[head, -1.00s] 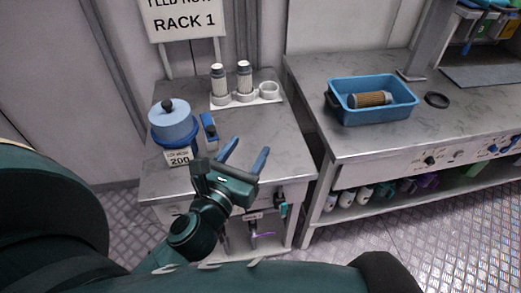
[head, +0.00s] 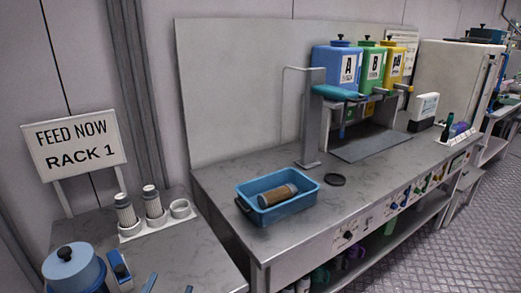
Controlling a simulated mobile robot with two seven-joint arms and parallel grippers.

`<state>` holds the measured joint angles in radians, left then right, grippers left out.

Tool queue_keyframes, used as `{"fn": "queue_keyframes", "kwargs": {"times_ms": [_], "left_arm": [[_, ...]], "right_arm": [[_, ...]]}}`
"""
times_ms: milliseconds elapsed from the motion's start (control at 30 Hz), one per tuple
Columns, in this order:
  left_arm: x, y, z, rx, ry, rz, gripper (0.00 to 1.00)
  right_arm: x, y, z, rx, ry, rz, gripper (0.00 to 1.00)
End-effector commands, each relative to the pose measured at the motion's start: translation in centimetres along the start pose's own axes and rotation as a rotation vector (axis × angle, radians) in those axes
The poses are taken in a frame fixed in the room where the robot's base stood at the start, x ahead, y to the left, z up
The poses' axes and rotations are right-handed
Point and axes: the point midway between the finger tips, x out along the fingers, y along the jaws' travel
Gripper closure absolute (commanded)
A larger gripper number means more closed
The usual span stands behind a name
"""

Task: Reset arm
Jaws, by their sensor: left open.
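My left gripper (head: 169,286) shows only as two blue fingertips at the bottom edge of the head view. The fingertips are apart with nothing between them. They are over the front of the small table (head: 190,255) on the left. The rest of the left arm is out of frame below. My right gripper is not in view.
A blue pot (head: 72,268) and a small blue item (head: 119,268) are left of the fingertips. A white holder (head: 158,222) carries two capped cartridges. A blue bin (head: 285,207) with a brown cartridge (head: 276,196) stands on the right bench, near a black ring (head: 335,180). Dispensers A (head: 340,68) and B (head: 373,66) stand behind.

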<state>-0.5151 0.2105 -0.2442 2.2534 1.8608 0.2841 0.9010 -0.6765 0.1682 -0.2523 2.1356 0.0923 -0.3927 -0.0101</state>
Motion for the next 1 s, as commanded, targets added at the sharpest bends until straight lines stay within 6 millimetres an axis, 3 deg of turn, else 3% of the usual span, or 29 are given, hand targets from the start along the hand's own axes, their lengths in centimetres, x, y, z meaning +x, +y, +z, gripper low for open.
{"fn": "queue_keyframes", "kwargs": {"times_ms": [267,433,600,800,1000], "left_arm": [[-2.1,-6.0,-3.4,1.011,-0.135,-0.203,0.47],[-4.6,-10.0,-8.3,1.624,-0.232,-0.415,0.47],[-7.7,-12.2,-14.2,2.157,-0.351,-0.671,0.47],[-10.3,-12.4,-18.6,2.514,-0.463,-0.891,0.47],[-10.9,-12.2,-19.6,2.598,-0.494,-0.947,0.47]], "right_arm": [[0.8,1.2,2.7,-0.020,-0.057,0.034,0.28],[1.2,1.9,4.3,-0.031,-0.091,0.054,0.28],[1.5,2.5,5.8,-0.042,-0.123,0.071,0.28],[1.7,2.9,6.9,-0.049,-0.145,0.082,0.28],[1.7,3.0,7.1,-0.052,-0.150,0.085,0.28]]}}
